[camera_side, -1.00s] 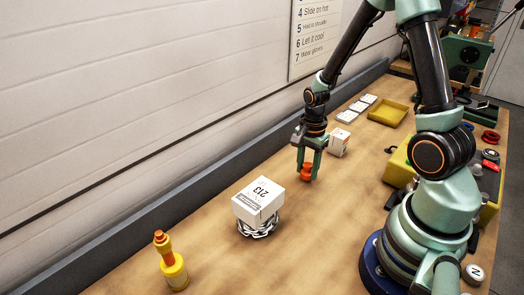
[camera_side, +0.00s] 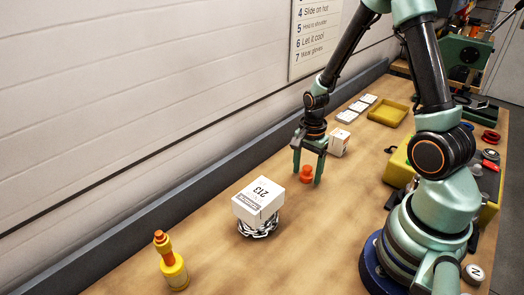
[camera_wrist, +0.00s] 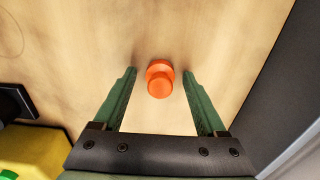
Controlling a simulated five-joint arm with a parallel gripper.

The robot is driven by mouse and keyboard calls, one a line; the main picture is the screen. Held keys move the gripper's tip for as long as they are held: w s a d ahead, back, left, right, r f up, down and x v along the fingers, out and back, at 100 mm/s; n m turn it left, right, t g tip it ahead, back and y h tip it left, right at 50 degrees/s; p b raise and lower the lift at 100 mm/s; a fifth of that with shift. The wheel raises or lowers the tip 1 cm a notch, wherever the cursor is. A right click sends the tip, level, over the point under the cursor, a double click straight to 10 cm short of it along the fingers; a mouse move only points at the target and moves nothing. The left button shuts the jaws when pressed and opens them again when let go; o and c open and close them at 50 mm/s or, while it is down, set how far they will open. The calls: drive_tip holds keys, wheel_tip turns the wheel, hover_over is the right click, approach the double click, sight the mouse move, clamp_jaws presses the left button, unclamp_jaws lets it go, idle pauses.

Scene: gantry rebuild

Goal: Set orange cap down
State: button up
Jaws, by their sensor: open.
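The orange cap (camera_side: 306,174) is on the wooden bench top, between the fingers of my gripper (camera_side: 307,178). In the wrist view the cap (camera_wrist: 159,79) shows whole, with clear gaps to the green fingers on both sides. My gripper (camera_wrist: 160,75) is open there and touches the cap on neither side. The fingertips reach down close to the bench surface.
A white box marked 213 (camera_side: 258,200) sits on a coiled chain (camera_side: 258,230) nearer the camera. A yellow bottle with an orange top (camera_side: 173,268) stands at the front left. A smaller white box (camera_side: 339,142) is just behind my gripper. A yellow tray (camera_side: 388,113) lies further back.

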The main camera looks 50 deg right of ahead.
sight(307, 167)
wheel_tip(307, 167, up, 11)
drive_tip(key=s+a+r+n+t, duration=0.3)
drive_tip(key=a+r+n+t, duration=0.2)
drive_tip(key=a+r+n, duration=0.6)
drive_tip(key=shift+r+n+t, duration=0.3)
drive_tip(key=shift+r+n, duration=0.85)
drive_tip(key=shift+n, duration=2.35)
